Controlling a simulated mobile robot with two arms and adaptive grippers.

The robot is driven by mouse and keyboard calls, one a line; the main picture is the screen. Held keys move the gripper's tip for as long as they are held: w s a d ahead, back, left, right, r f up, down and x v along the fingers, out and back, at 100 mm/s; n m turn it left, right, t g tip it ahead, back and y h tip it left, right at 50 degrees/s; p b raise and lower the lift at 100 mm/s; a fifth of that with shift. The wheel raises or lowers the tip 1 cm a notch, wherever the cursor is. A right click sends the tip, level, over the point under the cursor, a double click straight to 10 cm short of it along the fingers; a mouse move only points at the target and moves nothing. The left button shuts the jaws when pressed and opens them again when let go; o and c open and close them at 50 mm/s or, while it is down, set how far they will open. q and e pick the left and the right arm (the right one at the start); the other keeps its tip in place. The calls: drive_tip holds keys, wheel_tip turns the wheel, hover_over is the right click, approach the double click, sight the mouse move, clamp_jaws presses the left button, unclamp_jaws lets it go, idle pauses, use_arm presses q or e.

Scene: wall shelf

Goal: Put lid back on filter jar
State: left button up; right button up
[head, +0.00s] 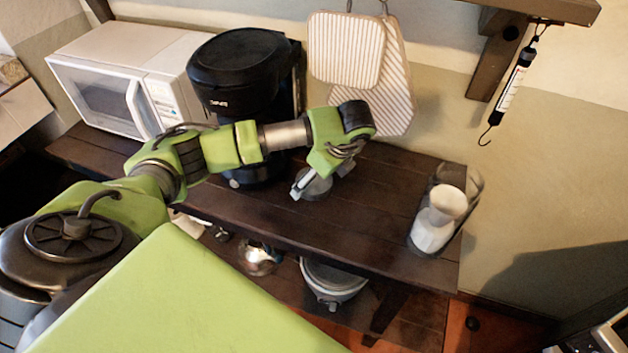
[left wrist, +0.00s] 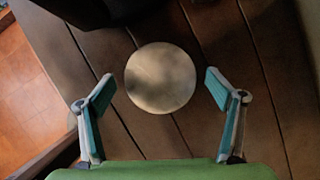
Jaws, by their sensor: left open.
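The lid (head: 317,187) is a pale round disc lying flat on the dark wooden shelf; the left wrist view shows it whole (left wrist: 160,77). My left gripper (head: 321,178) is above it, open, with one finger on either side and visible gaps between the fingers and the disc. The arm partly hides the lid in the head view. The filter jar (head: 462,222) is clear glass, open at the top, with white filters (head: 434,232) inside. It stands at the right end of the shelf. My right gripper is in neither view.
A black coffee maker (head: 245,75) stands behind my left arm, beside a white microwave (head: 130,75). Striped pot holders (head: 346,48) and a hanging scale (head: 515,80) hang on the wall. The shelf (head: 385,200) is clear between lid and jar. A pot (head: 332,283) sits on the lower shelf.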

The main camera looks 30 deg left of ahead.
sight(315, 186)
use_arm(q)
drive_tip(key=c, duration=1.2)
drive_tip(key=shift+r, duration=0.1)
drive_tip(key=shift+w+r, duration=0.1)
drive_tip(key=shift+r, duration=0.5)
drive_tip(key=r, duration=0.1)
drive_tip(key=s+r+b, duration=0.1)
drive_tip(key=r, duration=0.1)
drive_tip(key=shift+s+d+r, duration=0.4)
drive_tip(key=s+d+r, duration=0.1)
drive_tip(key=s+r, duration=0.1)
drive_tip(key=s, duration=0.1)
drive_tip(key=s+d+r+p, duration=0.1)
drive_tip(key=s+d+r, duration=0.1)
drive_tip(key=s+r, duration=0.1)
drive_tip(key=s+d+r+p, duration=0.1)
drive_tip(key=s+r, duration=0.1)
drive_tip(key=s, duration=0.3)
drive_tip(key=shift+s+d+r, duration=0.2)
drive_tip(key=shift+d+r, duration=0.05)
drive_tip(key=shift+r, duration=0.15)
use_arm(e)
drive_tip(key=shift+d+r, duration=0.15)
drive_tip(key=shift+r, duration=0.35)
